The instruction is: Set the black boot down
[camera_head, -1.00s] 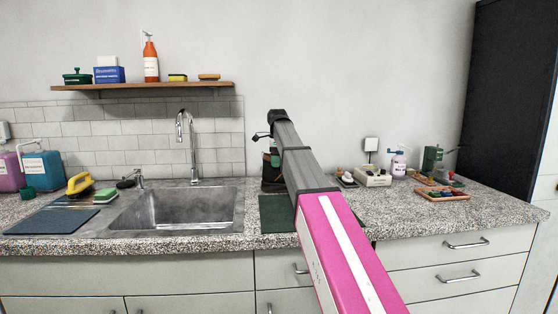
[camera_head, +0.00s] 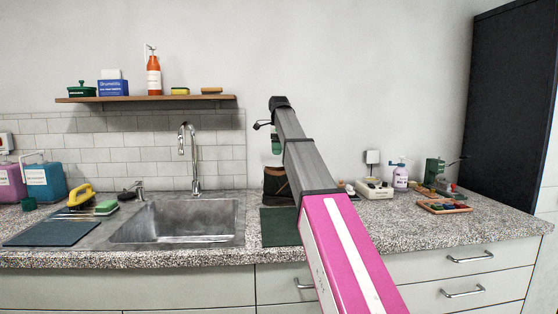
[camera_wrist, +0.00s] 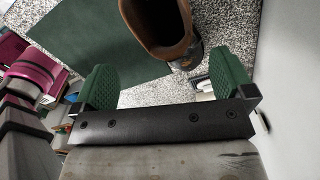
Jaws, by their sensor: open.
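The black boot (camera_head: 276,186), with brown trim, stands upright on the counter at the back of the dark green mat (camera_head: 283,228). In the wrist view the boot (camera_wrist: 160,22) shows from above, its open top facing up and its brown collar around a dark inside. It is cut off by the top edge there. My gripper (camera_wrist: 167,82) is open, its two green pads wide apart with nothing between them. The boot lies beyond the pads, apart from them. In the head view my gripper (camera_head: 275,146) is above the boot, and my arm hides the boot's right side.
The sink (camera_head: 178,221) with its faucet (camera_head: 194,160) is left of the mat. A cream device (camera_head: 374,189), a lilac bottle (camera_head: 400,177) and a wooden tray (camera_head: 444,206) stand to the right. The wall is close behind the boot. Most of the mat's front is bare.

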